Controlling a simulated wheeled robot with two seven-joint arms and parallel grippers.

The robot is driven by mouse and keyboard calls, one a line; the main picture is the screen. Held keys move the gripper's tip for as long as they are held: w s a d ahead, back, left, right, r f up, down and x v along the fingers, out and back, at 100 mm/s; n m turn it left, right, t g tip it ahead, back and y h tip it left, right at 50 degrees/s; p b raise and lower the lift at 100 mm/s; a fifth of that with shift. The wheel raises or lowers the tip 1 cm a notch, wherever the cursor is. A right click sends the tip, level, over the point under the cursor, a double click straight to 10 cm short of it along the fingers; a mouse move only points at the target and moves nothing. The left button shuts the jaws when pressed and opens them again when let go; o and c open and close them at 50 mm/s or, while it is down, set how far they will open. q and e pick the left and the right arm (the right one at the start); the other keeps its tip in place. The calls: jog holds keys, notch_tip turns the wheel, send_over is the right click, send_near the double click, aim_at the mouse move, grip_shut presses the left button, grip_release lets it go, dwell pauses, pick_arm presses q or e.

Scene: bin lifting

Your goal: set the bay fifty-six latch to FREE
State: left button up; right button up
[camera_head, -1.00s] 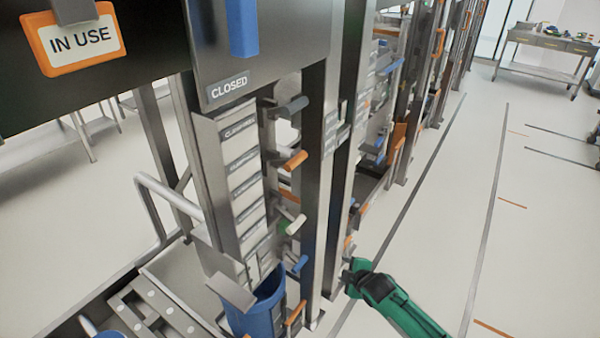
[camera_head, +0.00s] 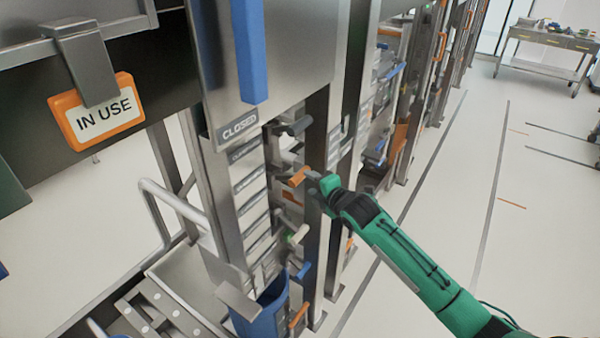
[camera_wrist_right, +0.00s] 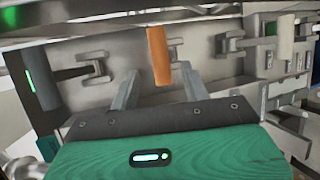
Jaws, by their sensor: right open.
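A column of latch handles runs down the side of the metal rack. An orange latch handle (camera_head: 299,177) stands out near the tip of my right gripper (camera_head: 318,182). In the right wrist view the orange handle (camera_wrist_right: 159,56) lies ahead of and between the two open fingers (camera_wrist_right: 160,88), which look empty. Below it in the head view are a white handle (camera_head: 298,234) and a blue handle (camera_head: 304,270). A dark grey handle (camera_head: 297,126) is above. The bay number labels are too small to read. My left gripper is not in view.
An orange IN USE tag (camera_head: 100,112) hangs at upper left. A CLOSED label (camera_head: 238,127) is on the rack panel beside a blue bar (camera_head: 248,50). A blue bin (camera_head: 262,312) stands low in the rack. The aisle floor (camera_head: 440,220) at right is clear.

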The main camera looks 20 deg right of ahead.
aim_at(303, 177)
jog(key=p+x, duration=0.1)
jog(key=x, duration=0.4)
jog(key=shift+w+r+p, duration=0.1)
jog(key=shift+p, duration=0.2)
jog(key=shift+x, duration=1.05)
grip_shut()
